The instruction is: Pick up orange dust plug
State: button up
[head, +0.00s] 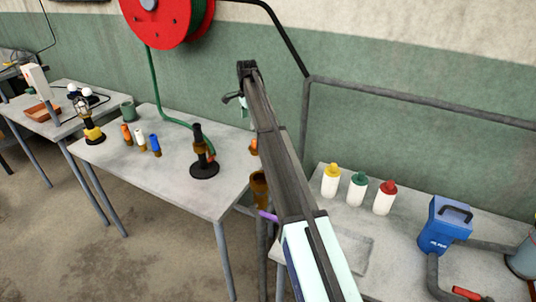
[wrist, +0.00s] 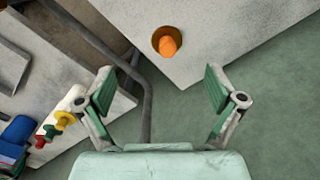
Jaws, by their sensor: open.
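In the wrist view an orange plug (wrist: 168,46) stands in a round brown holder (wrist: 156,38) near the corner of a grey table. My gripper (wrist: 160,90) is open and empty, its two green fingers apart, with the plug beyond the fingertips and roughly between them. In the head view an orange piece (head: 253,146) shows beside my arm at the table's right side, partly hidden by the arm. Another orange plug (head: 127,134) stands in a row with a white plug (head: 140,140) and a blue plug (head: 155,145) on the same table.
A black stand (head: 204,165) with a green hose is left of my arm. A red hose reel (head: 165,18) hangs on the wall. On the right table are several bottles, including a yellow-capped one (head: 331,180), and a blue box (head: 444,225). A grey pipe (head: 420,100) runs along the wall.

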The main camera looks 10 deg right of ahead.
aim_at(254, 140)
jog(key=shift+m, duration=0.6)
jog(key=f, duration=0.3)
jog(key=w+d+f+p, duration=0.1)
jog(key=f, duration=0.2)
jog(key=d+f+p, duration=0.1)
jog(key=f, duration=0.2)
jog(key=shift+w+f, duration=0.2)
jog(key=shift+w, duration=0.2)
jog(key=shift+d+f+p, duration=0.15)
jog(key=shift+f+p, duration=0.45)
jog(key=shift+f, duration=0.75)
jog(key=shift+d+f+p, duration=0.1)
jog(key=shift+f+p, duration=0.5)
jog(key=shift+f, duration=0.7)
jog(key=c, duration=1.5)
